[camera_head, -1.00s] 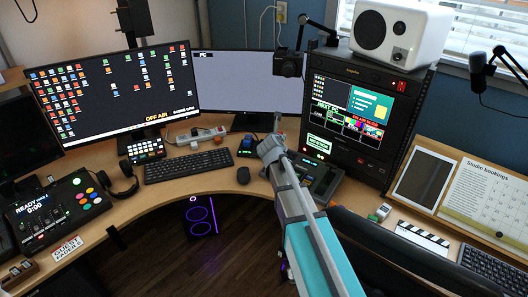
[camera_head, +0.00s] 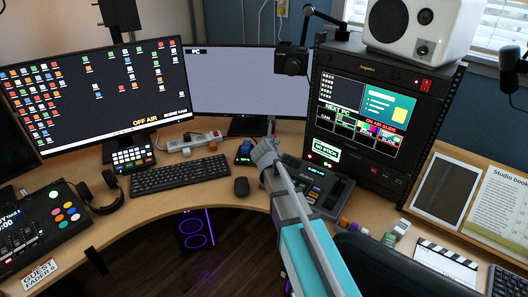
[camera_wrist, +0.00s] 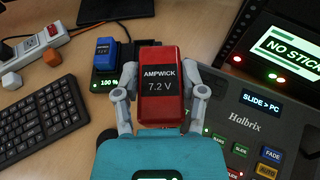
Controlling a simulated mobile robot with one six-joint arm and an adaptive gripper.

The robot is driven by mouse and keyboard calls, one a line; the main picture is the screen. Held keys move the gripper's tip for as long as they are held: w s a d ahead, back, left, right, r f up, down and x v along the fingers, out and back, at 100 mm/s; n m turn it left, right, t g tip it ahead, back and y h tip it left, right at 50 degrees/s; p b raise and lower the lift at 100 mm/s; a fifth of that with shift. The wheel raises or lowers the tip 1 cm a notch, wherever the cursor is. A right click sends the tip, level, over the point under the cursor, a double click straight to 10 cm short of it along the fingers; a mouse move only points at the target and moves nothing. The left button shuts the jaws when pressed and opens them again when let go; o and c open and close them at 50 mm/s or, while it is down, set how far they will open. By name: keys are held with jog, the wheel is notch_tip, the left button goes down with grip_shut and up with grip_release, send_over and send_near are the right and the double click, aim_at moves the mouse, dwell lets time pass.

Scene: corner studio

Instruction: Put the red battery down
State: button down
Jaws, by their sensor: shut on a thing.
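The red battery (camera_wrist: 161,88), labelled AMPWICK 7.2 V, is between the two fingers of my gripper (camera_wrist: 161,92) in the wrist view. My gripper is shut on it, and it appears held above the desk. In the head view my gripper (camera_head: 266,152) is over the desk between the mouse and the switcher panel; my own arm mostly hides the battery there. A blue battery (camera_wrist: 105,52) stands in a black charger (camera_wrist: 106,78) reading 100 %, just beyond and left of the red one. The charger also shows in the head view (camera_head: 243,160).
A keyboard (camera_head: 180,174) and mouse (camera_head: 241,186) lie left of my gripper. The Halbrix switcher panel (camera_wrist: 245,125) is close on the right, beside a tall equipment rack (camera_head: 365,115). A power strip (camera_wrist: 35,45) lies at the back left. Bare desk (camera_wrist: 70,105) shows between the keyboard and charger.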

jog(key=shift+w, duration=0.2)
jog(key=w+f+b, duration=0.2)
jog(key=w+f, duration=0.1)
jog(key=w, duration=0.1)
jog(key=w+f+b, duration=0.2)
jog(key=w+b, duration=0.1)
jog(key=w, duration=0.1)
jog(key=w+a+f+b, duration=0.1)
jog(key=w+f+b, duration=0.2)
jog(key=w, duration=0.1)
jog(key=shift+w+f, duration=0.2)
jog(key=shift+f, duration=0.1)
jog(key=shift+w+f+b, duration=0.25)
jog(key=shift+b, duration=0.25)
jog(key=shift+w+f+b, duration=0.5)
jog(key=shift+f+b, duration=0.25)
jog(key=shift+s+f+b, duration=0.1)
jog(key=shift+f+b, duration=1.15)
jog(key=shift+c, duration=0.8)
grip_release()
